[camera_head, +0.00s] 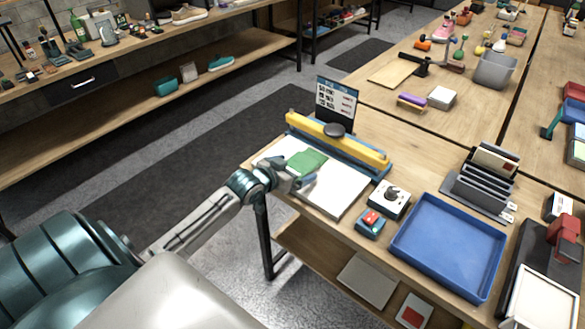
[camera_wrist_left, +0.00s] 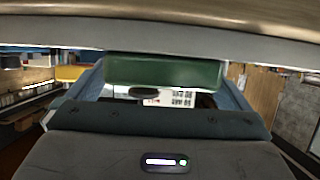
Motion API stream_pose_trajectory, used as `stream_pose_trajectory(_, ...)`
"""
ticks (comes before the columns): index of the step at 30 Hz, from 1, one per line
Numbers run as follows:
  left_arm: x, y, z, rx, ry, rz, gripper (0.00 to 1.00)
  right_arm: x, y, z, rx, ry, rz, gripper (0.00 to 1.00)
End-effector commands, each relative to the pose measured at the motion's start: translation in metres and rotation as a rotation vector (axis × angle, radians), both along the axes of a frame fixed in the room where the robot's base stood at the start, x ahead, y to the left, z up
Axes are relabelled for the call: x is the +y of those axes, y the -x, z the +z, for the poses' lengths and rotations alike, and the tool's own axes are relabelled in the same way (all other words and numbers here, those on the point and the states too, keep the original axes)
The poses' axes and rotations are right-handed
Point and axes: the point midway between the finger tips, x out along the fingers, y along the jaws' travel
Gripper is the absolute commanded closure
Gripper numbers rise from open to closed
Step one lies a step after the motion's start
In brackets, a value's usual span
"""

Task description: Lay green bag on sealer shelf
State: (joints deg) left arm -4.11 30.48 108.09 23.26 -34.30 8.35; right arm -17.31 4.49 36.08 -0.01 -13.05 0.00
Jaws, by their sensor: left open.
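The green bag (camera_head: 307,162) lies flat over the far left part of the white sealer shelf (camera_head: 339,188), just in front of the sealer's yellow bar (camera_head: 346,143). In the left wrist view the green bag (camera_wrist_left: 165,72) is a dark green band against the pale shelf edge (camera_wrist_left: 60,53). My left gripper (camera_head: 303,181) is open at the bag's near edge, low over the shelf. Its fingertips are small and partly hidden, so I cannot tell whether they touch the bag. My right gripper is in neither view.
A control box with a black knob (camera_head: 389,200) and a box with a red button (camera_head: 370,223) stand right of the shelf. A blue tray (camera_head: 402,245) lies beyond them. A sign (camera_head: 336,103) stands behind the sealer.

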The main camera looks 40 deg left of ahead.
Motion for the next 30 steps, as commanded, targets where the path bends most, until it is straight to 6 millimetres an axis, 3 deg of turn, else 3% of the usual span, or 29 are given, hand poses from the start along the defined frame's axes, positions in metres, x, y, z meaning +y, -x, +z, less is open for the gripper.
stream_pose_trajectory(5, 0.001, 0.008, 0.003, 0.001, -0.002, -0.001, 0.0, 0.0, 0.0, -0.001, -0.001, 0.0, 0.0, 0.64)
stream_pose_trajectory(21, 0.007, 0.087, 0.037, 0.003, -0.005, -0.001, 0.0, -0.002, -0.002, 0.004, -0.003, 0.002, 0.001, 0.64)
stream_pose_trajectory(30, 0.008, 0.1, 0.041, 0.0, -0.001, -0.001, 0.0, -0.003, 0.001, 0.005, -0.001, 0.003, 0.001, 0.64)
